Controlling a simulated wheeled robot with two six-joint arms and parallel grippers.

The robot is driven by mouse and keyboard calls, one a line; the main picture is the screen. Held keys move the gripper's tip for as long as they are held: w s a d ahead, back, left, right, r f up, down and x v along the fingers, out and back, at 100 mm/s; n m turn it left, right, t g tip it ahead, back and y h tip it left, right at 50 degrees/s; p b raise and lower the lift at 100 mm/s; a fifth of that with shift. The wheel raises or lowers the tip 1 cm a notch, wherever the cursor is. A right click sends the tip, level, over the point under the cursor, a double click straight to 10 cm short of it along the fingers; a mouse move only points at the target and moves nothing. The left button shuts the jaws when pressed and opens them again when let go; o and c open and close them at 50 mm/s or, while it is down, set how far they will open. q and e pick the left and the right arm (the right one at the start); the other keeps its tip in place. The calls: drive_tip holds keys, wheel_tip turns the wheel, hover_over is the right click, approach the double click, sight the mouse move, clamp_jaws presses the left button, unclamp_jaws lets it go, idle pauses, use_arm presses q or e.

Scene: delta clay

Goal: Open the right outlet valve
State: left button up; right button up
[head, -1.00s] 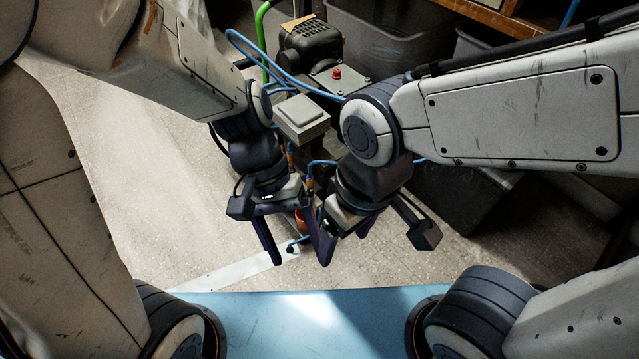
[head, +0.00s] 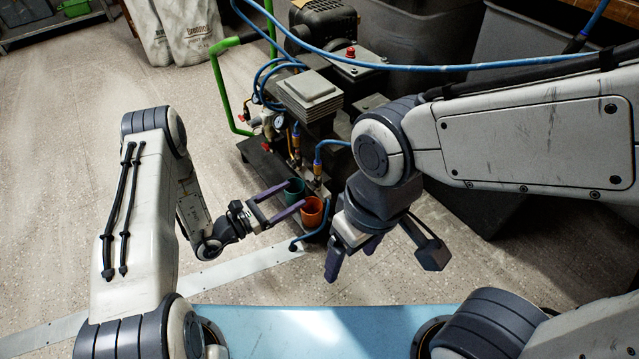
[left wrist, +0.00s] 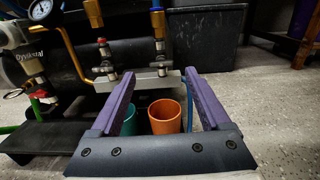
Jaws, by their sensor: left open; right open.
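In the left wrist view two outlet valves, a left one (left wrist: 102,49) and a right one (left wrist: 159,46), stand side by side on a pale metal manifold (left wrist: 150,83). The right outlet valve also shows in the head view (head: 317,166). Whether its handle is turned open is too small to tell. My left gripper (head: 293,193) is open and empty, low in front of the manifold; its two purple fingers (left wrist: 160,74) point towards it, apart from the valves. My right gripper (head: 351,262) is open, to the right and nearer me, with nothing visible between its fingers.
A teal cup (left wrist: 129,121) and an orange cup (left wrist: 166,117) stand below the manifold. A gauge (left wrist: 40,9) and a red-handled fitting (left wrist: 30,66) are at left. A blue hose (head: 330,143) runs beside the valves. Dark bins (head: 410,40) stand behind. Open floor (head: 60,190) lies left.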

sight(313, 184)
use_arm(q)
drive_tip(key=b+x, duration=0.4)
drive_tip(key=x, duration=0.4)
drive_tip(key=shift+w+d+f, duration=0.1)
drive_tip(key=shift+d, duration=0.15)
drive_tip(key=shift+w+d+b, duration=0.4)
drive_tip(key=shift+d+b, duration=0.05)
drive_tip(key=shift+d, duration=0.1)
